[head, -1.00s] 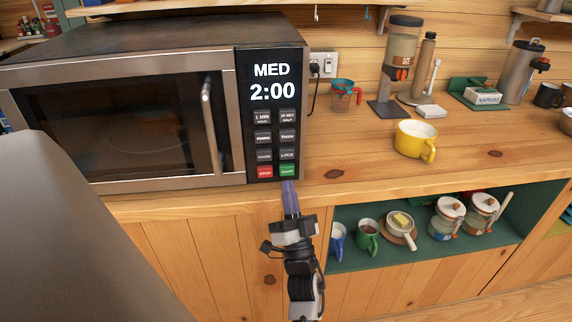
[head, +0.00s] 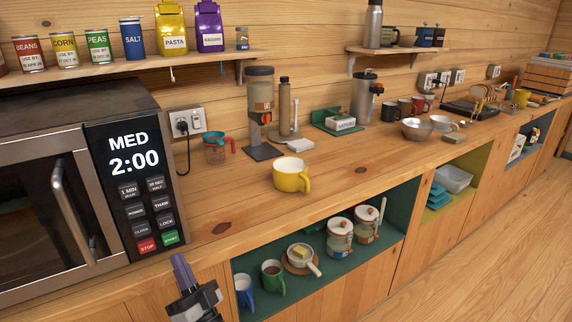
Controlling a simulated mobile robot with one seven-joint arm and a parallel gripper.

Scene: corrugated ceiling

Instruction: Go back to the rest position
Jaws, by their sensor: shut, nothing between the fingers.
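My gripper (head: 179,262) is at the bottom of the head view, pointing up. Its purple-grey fingers are shut with nothing between them. The fingertips show just below and to the right of the green start button (head: 170,238) of the microwave (head: 128,180). The gripper appears apart from the panel. The microwave door is closed and its display reads MED 2:00. The rest of my arm is mostly out of view below.
A yellow mug (head: 291,175) stands on the wooden counter (head: 235,205). The green open shelf (head: 335,275) below holds mugs and jars. Floor (head: 500,240) is clear at right.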

